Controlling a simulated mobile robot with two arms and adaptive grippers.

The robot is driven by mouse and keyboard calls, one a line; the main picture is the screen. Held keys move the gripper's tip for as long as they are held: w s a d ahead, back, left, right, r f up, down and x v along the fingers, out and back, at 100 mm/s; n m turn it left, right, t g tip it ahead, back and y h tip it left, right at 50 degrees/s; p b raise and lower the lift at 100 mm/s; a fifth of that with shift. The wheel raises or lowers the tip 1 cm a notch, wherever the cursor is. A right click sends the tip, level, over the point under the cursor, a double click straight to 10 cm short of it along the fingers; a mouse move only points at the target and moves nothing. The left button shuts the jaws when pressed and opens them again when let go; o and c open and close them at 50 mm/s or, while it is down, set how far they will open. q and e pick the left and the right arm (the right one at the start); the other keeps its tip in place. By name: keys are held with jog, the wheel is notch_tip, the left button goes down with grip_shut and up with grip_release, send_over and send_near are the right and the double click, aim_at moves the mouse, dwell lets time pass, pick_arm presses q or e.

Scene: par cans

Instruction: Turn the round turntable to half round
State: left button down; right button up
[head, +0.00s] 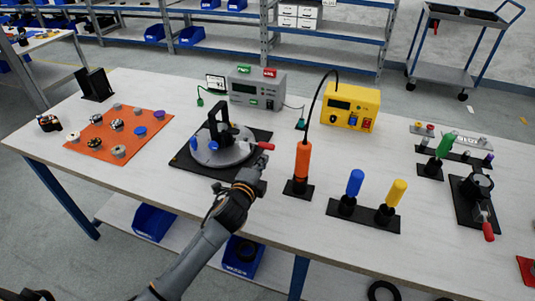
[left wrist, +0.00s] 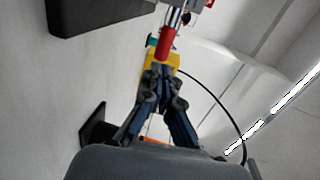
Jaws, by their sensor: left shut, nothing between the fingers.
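The round grey turntable (head: 232,157) sits on a black square base (head: 190,168) at the left middle of the table. A black upright bracket (head: 224,122) and blue round pieces (head: 213,146) are on it. A red-tipped handle (head: 266,146) sticks out from its right side. In the left wrist view the red handle (left wrist: 166,46) on a silver rod is just beyond the fingertips. My left gripper (head: 260,163) is shut and empty, close in front of the handle; it also shows in the left wrist view (left wrist: 161,72). Whether it touches the handle I cannot tell.
An orange mat (head: 93,146) with small parts lies left. A grey power unit (head: 256,91) and a yellow box (head: 351,108) stand behind. The table's front edge is mostly clear.

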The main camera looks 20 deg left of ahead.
aim_at(270, 149)
pick_arm(q)
jog(key=w, duration=0.3)
jog(key=shift+w+f, duration=0.2)
jog(key=shift+w, duration=0.05)
jog(key=shift+w+f, duration=0.1)
jog(key=shift+w, duration=0.35)
pick_arm(e)
jog(key=shift+w+a, duration=0.1)
jog(key=shift+w, duration=0.65)
pick_arm(q)
jog(key=shift+d, duration=0.1)
pick_arm(e)
jog(key=shift+s, duration=0.2)
